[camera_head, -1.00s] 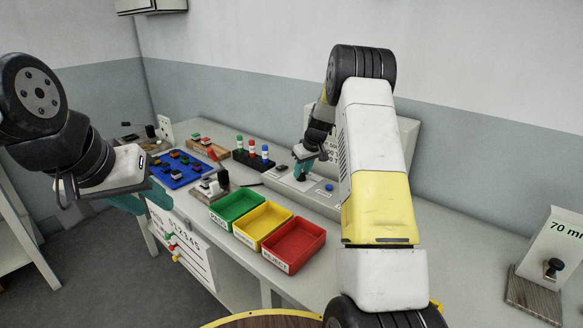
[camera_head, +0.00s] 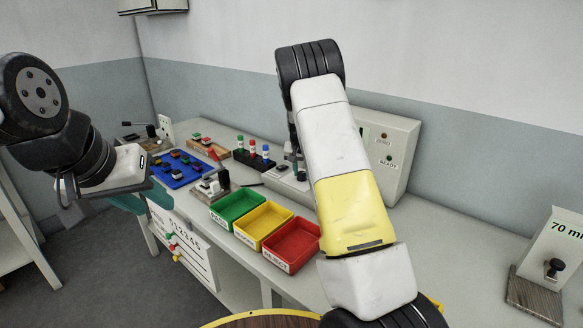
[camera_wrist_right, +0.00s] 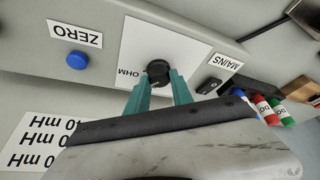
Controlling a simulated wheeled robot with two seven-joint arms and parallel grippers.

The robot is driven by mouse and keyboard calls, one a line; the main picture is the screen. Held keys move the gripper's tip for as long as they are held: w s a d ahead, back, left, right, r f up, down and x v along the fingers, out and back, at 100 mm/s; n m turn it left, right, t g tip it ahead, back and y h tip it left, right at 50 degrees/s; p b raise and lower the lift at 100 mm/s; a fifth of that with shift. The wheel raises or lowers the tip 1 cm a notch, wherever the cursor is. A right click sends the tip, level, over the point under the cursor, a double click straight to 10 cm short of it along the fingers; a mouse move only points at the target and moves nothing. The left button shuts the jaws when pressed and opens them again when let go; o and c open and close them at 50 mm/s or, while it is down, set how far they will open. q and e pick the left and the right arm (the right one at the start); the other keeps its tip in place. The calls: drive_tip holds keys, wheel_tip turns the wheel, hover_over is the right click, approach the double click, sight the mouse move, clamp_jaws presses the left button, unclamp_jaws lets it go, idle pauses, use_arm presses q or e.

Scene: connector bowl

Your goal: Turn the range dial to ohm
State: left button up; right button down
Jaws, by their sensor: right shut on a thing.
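The range dial (camera_wrist_right: 158,72) is a round black knob on a white plate (camera_wrist_right: 150,42) in the right wrist view. The printed OHM label (camera_wrist_right: 128,72) sits just left of it in that view. My right gripper (camera_wrist_right: 158,82) has its teal fingers on either side of the dial and is shut on it. I cannot make out the dial's pointer. In the head view my right arm hides the dial and most of that gripper. My left gripper (camera_head: 144,200) hangs at the bench's left, its teal fingers apart and nothing seen between them.
In the right wrist view, a blue ZERO button (camera_wrist_right: 77,61) and a black MAINS switch (camera_wrist_right: 208,85) flank the dial. Green (camera_head: 216,217), yellow (camera_head: 240,235) and red (camera_head: 268,253) bins stand at the bench front. An upright panel (camera_head: 402,135) stands behind.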

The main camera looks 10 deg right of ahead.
drive_tip(key=shift+a+m+g+h, duration=0.1)
drive_tip(key=shift+m+g+h, duration=0.4)
drive_tip(key=shift+m, duration=1.2)
drive_tip(key=c, duration=1.1)
unclamp_jaws()
drive_tip(key=shift+v, duration=3.9)
drive_tip(key=shift+a, duration=0.1)
